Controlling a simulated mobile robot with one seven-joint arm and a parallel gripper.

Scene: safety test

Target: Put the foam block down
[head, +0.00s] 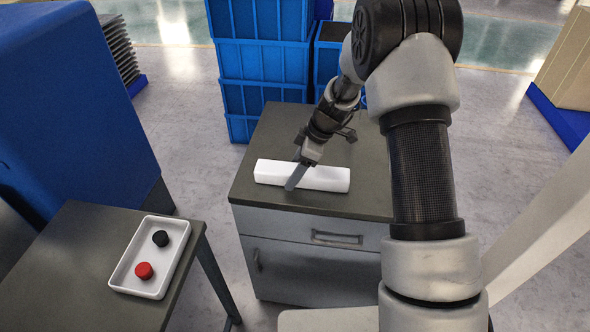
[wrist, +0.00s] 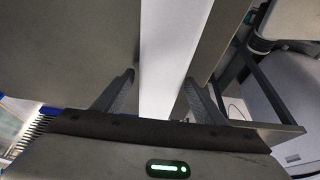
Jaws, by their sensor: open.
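The foam block (head: 330,179) is a long white bar lying flat on the grey top of a drawer cabinet (head: 262,140), along its front part. My gripper (head: 293,182) is at the block, left of its middle, pointing down. In the wrist view the block (wrist: 172,45) runs between the two fingers of my open gripper (wrist: 160,84). The fingers stand on either side of it; I cannot tell if either one touches it. The far finger is mostly hidden in the head view.
Blue crates (head: 262,60) are stacked behind the cabinet. A lower table (head: 85,255) at the left holds a white tray (head: 120,278) with a black cap (head: 161,238) and a red cap (head: 144,270). The cabinet top behind the block is mostly clear.

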